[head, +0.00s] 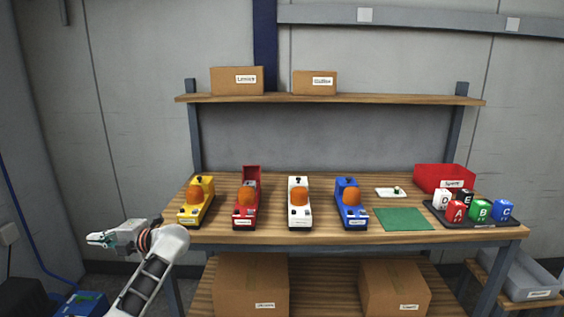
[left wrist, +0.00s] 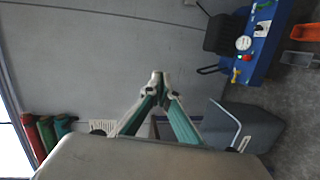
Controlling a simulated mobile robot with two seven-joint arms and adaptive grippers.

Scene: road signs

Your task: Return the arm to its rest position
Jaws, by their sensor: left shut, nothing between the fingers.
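My left gripper (head: 103,239) is at the lower left in the head view, in front of and left of the workbench, over open floor and clear of the bench. Its fingers are shut with nothing between them. In the left wrist view the closed green-lined fingers (left wrist: 157,80) meet at the tips, with a grey wall behind them. My left arm (head: 150,272) reaches in from the bottom edge. My right gripper is in neither view.
The workbench (head: 275,231) holds yellow, red, white and blue toy vehicles, a green mat (head: 403,219), a red bin (head: 444,178) and a black tray of lettered blocks. Cardboard boxes stand on its shelves. A blue object (head: 80,304) is below my gripper.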

